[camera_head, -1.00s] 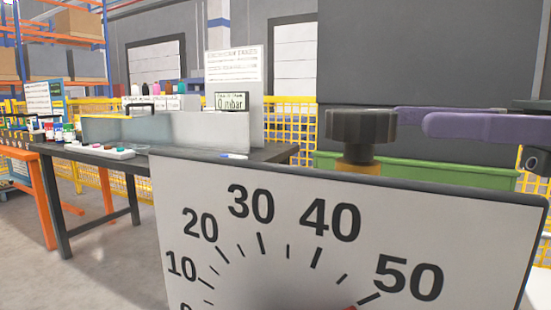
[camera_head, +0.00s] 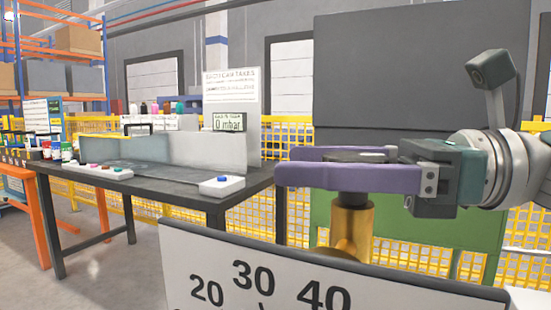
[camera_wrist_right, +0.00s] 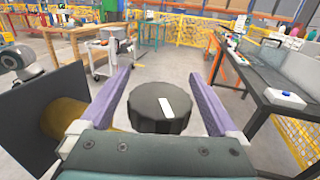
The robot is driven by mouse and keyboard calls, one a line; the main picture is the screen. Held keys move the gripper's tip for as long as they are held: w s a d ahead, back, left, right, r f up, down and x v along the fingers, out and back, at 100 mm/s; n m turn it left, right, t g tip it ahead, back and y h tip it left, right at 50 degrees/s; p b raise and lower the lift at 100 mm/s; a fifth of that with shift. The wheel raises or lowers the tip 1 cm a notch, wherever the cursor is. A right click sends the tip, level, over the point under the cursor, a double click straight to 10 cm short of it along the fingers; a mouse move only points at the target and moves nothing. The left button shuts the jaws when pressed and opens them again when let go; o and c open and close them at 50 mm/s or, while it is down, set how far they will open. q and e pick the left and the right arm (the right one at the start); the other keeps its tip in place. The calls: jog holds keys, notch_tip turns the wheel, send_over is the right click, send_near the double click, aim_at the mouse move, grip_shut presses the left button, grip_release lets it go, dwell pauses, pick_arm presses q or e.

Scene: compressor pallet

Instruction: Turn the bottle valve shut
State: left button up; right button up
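The bottle valve has a dark ribbed round knob (camera_head: 358,157) on a brass body (camera_head: 351,230), behind the top edge of a gauge board. My right gripper (camera_head: 288,164) comes in from the right with its purple fingers on either side of the knob. In the right wrist view the knob (camera_wrist_right: 160,106), with a white mark on top, sits between the two fingers (camera_wrist_right: 158,72). A narrow gap shows on each side, so the gripper is open around the knob. The lower finger hides part of the knob in the head view. My left gripper is not in view.
The white gauge board (camera_head: 300,285) with large numbers stands close in front of the valve. A dark table (camera_head: 150,180) at left holds a button box and a display reading 0 mbar (camera_head: 229,122). A green panel (camera_head: 480,235) and yellow mesh fence (camera_head: 290,205) stand behind.

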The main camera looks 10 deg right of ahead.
aim_at(339, 156)
jog(key=c, duration=1.3)
jog(key=m+t+h+p, duration=0.3)
jog(key=p, duration=0.1)
jog(key=w+d+m+t+h+p, duration=0.1)
jog(key=m+t+h+p, duration=0.2)
jog(key=t+p, duration=0.1)
jog(key=m+t+h+p, duration=0.3)
jog(key=p, duration=0.1)
jog(key=shift+w+d+r+p, duration=0.25)
jog(key=shift+w+r+p, duration=0.05)
jog(key=shift+w+p, duration=0.1)
jog(key=m+h, duration=0.1)
jog(key=m+t+h+p, duration=0.1)
jog(key=h, duration=0.1)
jog(key=shift+w+d+f+t+p, duration=0.1)
jog(key=shift+d+f+t+p, duration=0.05)
jog(key=shift+d+t+p, duration=0.15)
jog(key=shift+d+f+m+t+h+p, duration=0.1)
jog(key=shift+d+m+t+h+p, duration=0.1)
jog(key=shift+m+h, duration=0.6)
jog(key=shift+d+m+t+h+p, duration=0.15)
jog(key=shift+m+h, duration=0.25)
jog(key=shift+h, duration=0.7)
jog(key=o, duration=1.4)
